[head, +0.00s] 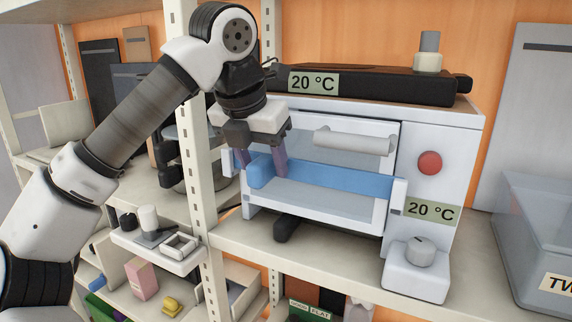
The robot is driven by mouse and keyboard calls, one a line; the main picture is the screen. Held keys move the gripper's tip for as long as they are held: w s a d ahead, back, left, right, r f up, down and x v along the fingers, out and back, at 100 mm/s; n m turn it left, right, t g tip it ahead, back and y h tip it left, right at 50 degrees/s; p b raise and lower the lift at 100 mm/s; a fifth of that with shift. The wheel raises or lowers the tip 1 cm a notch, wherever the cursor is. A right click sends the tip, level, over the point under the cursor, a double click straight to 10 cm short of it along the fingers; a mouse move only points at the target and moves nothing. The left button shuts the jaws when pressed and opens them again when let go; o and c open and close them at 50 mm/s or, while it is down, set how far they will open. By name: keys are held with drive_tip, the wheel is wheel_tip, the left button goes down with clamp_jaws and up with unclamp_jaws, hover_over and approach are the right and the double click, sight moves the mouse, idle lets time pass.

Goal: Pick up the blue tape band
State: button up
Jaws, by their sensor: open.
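The blue tape band (340,178) runs across the white front frame of a box-shaped machine (455,135), from its left edge to near its right edge. Its left end looks thicker and stands out from the frame. My gripper (262,166) points down at that left end. Its two purplish fingers are apart, one near the left edge of the band's end and one in front of the band to the right. The band's end shows between them. I cannot tell whether the fingers touch it.
A white horizontal handle (352,141) sits just above the band. A white upright post (198,150) stands close left of my gripper. A knob block (416,270) and a clear bin (540,240) are at the right. A small shelf (160,245) holds a square frame.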

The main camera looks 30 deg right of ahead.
drive_tip(key=shift+f, duration=0.2)
clamp_jaws()
drive_tip(key=shift+r, duration=0.2)
